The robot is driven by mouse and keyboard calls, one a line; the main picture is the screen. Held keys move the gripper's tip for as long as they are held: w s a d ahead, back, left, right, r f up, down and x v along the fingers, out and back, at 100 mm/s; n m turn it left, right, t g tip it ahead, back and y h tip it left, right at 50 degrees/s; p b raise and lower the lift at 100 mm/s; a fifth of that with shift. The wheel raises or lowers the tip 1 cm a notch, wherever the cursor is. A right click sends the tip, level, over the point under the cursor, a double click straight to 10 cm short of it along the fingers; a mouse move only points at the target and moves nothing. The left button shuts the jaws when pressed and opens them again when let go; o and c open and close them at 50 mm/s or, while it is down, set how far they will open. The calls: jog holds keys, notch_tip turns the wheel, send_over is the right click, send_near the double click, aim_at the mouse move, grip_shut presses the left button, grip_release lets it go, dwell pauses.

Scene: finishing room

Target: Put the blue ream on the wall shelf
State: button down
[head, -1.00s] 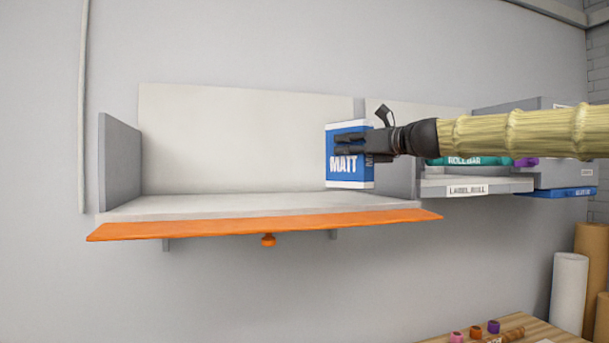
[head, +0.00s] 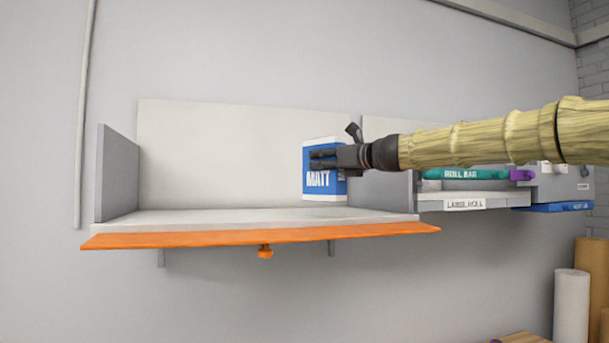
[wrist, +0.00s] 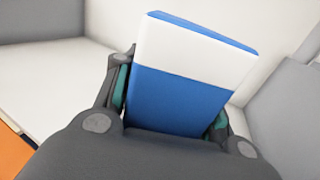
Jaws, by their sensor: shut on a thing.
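The blue ream (head: 321,186) is a blue and white block marked MATT. It stands roughly upright over the right part of the wall shelf (head: 250,217), in front of the shelf's back panel. My gripper (head: 322,160) comes from the right and is shut on it. In the wrist view the ream (wrist: 180,98) sits between the two fingers (wrist: 170,105), and its white end sticks out past them. The ream's lower edge is close to the shelf board; I cannot tell whether it touches. The shelf board is otherwise empty.
The shelf has a left side wall (head: 118,172), a right divider (head: 388,192) and an orange front strip (head: 260,236) with a knob below. A lower shelf at right holds a teal roll bag (head: 462,174). Free board lies left of the ream.

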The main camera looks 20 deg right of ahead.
aim_at(305, 175)
jog(key=p+x, duration=0.1)
jog(key=x, duration=0.3)
jog(key=a+p+x, duration=0.1)
jog(key=x, duration=0.2)
jog(key=shift+s+f+p, duration=0.2)
jog(key=shift+s+p, duration=0.1)
jog(key=shift+s, duration=0.05)
jog(key=shift+s+a+f+p, duration=0.1)
jog(key=shift+f+p, duration=0.3)
jog(key=shift+f, duration=0.3)
jog(key=shift+f+p, duration=0.35)
jog(key=shift+f, duration=0.7)
jog(key=shift+f, duration=0.1)
jog(key=c, duration=0.9)
grip_release()
